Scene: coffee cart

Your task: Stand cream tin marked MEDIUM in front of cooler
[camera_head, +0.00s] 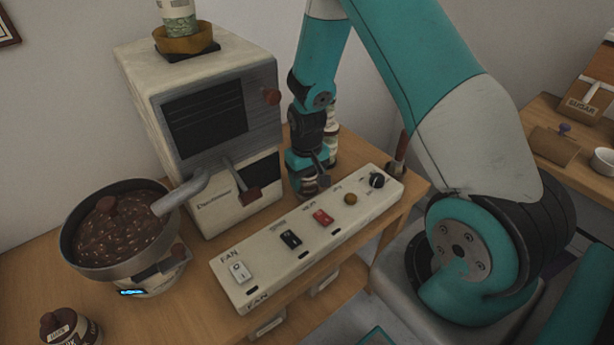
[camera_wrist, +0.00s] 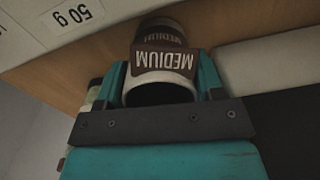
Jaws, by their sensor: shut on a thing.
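My gripper (camera_head: 306,172) points down just right of the beige roasting machine, behind the long switch panel. In the wrist view my gripper (camera_wrist: 161,78) has its teal fingers on both sides of a white tin with a brown label reading MEDIUM (camera_wrist: 163,60), and is shut on it. The tin partly shows under the gripper in the head view (camera_head: 304,187); I cannot tell whether it touches the table. A second MEDIUM marking shows just beyond it in the wrist view. The cooler (camera_head: 112,230), a round pan of brown beans, is at the left.
The roasting machine (camera_head: 215,130) stands between gripper and cooler. The switch panel (camera_head: 300,240) runs along the table front. A dark-labelled jar (camera_head: 68,328) stands at the lower left, near the cooler. More pale containers (camera_head: 331,130) stand behind my gripper.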

